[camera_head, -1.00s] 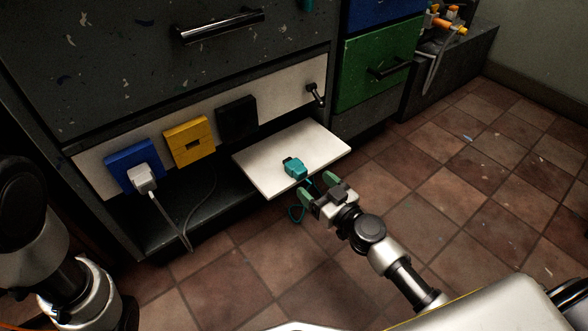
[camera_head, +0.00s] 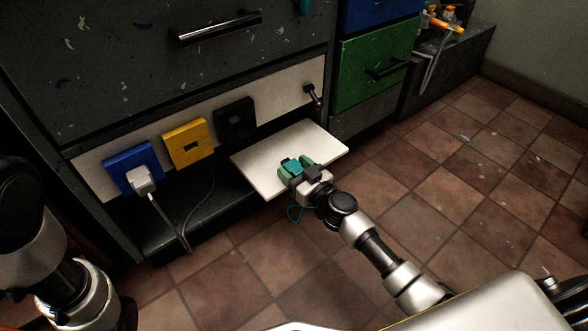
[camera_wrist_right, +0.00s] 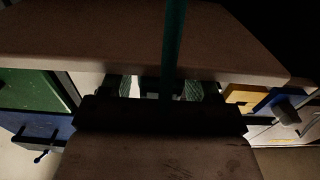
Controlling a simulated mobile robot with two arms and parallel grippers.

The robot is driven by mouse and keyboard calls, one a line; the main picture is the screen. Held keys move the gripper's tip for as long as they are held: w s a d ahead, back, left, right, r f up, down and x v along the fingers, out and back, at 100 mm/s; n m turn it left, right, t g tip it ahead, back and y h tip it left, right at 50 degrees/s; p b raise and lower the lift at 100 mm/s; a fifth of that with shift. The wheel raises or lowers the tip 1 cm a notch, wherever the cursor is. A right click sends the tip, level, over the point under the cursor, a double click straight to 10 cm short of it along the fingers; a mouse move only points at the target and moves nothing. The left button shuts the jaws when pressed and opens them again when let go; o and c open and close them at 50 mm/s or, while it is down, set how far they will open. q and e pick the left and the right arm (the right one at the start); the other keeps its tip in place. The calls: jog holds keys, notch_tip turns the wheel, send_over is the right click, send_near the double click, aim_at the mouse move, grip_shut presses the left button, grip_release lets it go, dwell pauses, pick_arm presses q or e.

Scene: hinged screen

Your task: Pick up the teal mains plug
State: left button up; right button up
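The teal mains plug (camera_head: 291,166) lies on the white pull-out shelf (camera_head: 262,178), near its front edge. A teal strip, likely the cord (camera_wrist_right: 174,45), crosses that view. Only part of my left arm shows at the left; its gripper is out of view.
A blue socket (camera_head: 130,164) holds a white plug (camera_head: 143,181) with a hanging cord. A yellow socket (camera_head: 188,141) and a black socket (camera_head: 235,119) are beside it on the white panel. Dark cabinetry rises behind, with a green drawer (camera_head: 372,75) at right.

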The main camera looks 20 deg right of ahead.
jog(key=c, duration=0.8)
